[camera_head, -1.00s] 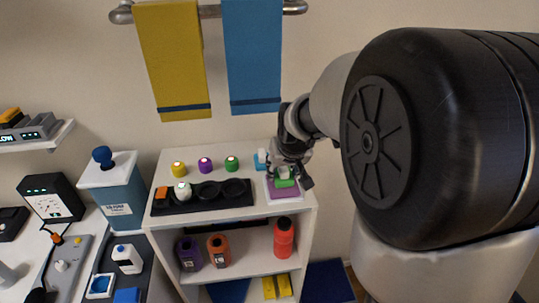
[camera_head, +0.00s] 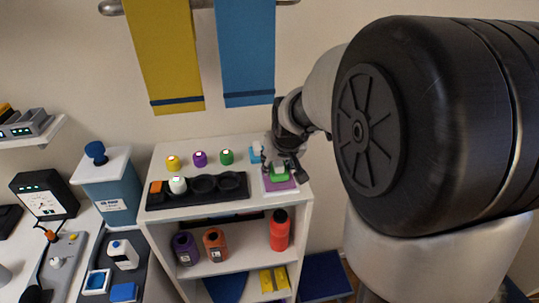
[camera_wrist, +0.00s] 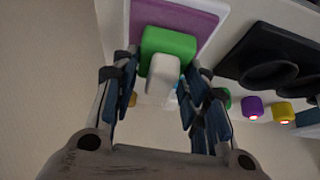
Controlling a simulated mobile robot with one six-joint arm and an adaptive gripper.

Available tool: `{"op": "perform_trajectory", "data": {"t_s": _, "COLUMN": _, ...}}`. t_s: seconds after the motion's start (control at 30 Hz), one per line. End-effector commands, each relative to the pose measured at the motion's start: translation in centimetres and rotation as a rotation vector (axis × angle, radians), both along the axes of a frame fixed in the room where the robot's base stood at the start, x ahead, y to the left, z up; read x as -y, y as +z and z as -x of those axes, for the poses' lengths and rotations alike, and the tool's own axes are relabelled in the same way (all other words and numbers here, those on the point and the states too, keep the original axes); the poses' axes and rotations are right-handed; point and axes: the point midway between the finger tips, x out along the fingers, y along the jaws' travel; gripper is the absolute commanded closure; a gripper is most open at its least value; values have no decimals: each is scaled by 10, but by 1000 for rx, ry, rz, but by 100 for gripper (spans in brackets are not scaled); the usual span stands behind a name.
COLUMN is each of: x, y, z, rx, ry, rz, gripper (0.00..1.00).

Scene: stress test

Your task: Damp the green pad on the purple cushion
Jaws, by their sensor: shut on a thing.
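The green pad (camera_head: 279,179) has a white handle (camera_wrist: 162,74) and is at the right end of the white shelf top. The purple cushion (camera_head: 288,185) lies in a white-rimmed tray there. The green pad (camera_wrist: 172,43) is over the cushion (camera_wrist: 200,20) in the wrist view; I cannot tell whether they touch. My gripper (camera_head: 281,168) points down above the tray, shut on the pad by its handle. Its fingers (camera_wrist: 160,90) stand on both sides of the handle in the wrist view. The fingers partly hide the pad in the head view.
A black tray (camera_head: 218,200) with round wells lies left of the cushion. Yellow (camera_head: 173,162), purple (camera_head: 199,158) and green (camera_head: 227,156) capped pots stand behind it. A light blue object (camera_head: 255,153) is beside my gripper. Bottles, including a red one (camera_head: 280,230), stand below.

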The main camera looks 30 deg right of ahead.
Motion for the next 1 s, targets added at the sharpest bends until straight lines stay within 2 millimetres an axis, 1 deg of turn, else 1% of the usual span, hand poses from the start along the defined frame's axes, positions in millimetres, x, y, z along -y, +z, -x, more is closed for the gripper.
{"op": "perform_trajectory", "data": {"t_s": 0.67, "x": 0, "y": -9, "z": 0, "rx": 0, "ry": 0, "rz": 0, "gripper": 78}}
{"op": "perform_trajectory", "data": {"t_s": 1.0, "x": 0, "y": -9, "z": 0, "rx": 0, "ry": 0, "rz": 0, "gripper": 78}}
